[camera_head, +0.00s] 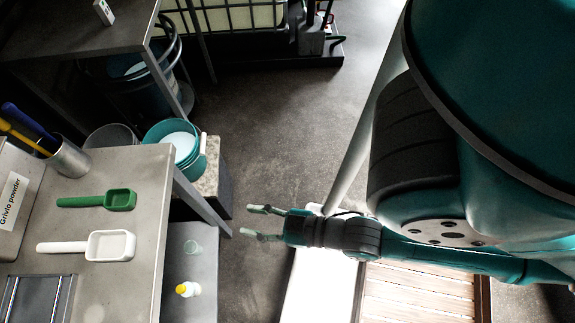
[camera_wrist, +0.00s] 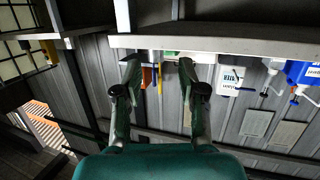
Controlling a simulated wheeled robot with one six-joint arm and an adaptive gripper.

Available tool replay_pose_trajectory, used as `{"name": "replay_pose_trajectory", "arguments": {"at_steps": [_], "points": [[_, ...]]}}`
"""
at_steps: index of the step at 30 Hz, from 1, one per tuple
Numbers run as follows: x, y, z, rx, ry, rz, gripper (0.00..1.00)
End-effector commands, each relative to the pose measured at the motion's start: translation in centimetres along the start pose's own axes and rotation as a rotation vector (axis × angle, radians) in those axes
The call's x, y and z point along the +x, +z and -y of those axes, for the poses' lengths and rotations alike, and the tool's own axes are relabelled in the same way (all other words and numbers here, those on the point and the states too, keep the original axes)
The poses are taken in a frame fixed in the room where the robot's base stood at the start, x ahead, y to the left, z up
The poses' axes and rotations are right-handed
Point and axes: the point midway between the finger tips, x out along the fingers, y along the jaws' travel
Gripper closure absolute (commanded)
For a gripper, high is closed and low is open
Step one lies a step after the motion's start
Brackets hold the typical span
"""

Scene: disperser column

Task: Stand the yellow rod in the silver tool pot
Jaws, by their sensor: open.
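The silver tool pot (camera_head: 70,158) stands upright at the left edge of the grey bench in the head view. A yellow rod (camera_head: 22,137) leans to the upper left from the pot's mouth, beside a blue rod (camera_head: 28,121). The pot's wall hides their lower ends. My gripper (camera_head: 252,221) is open and empty, well to the right of the bench, over the floor. It also shows in the wrist view (camera_wrist: 158,70), fingers apart. Thin yellow and orange strips show far beyond the fingers there; I cannot tell what they are.
A green scoop (camera_head: 97,200) and a white scoop (camera_head: 88,246) lie on the bench (camera_head: 150,190), right of a labelled box (camera_head: 14,200). A teal bucket (camera_head: 172,140) is behind.

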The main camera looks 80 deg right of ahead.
Motion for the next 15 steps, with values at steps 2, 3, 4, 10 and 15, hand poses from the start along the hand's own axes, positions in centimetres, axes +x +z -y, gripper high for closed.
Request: {"name": "replay_pose_trajectory", "arguments": {"at_steps": [2,3,4,10,15], "points": [[-2.6,0.8,0.0,0.007,0.003,0.022,0.59],[-3.6,1.0,-0.1,0.010,0.004,0.027,0.59],[-4.4,1.1,-0.1,0.011,0.005,0.030,0.59],[-7.3,1.3,-0.1,0.018,0.011,0.041,0.59],[-7.8,1.3,-0.1,0.019,0.012,0.042,0.59]]}}
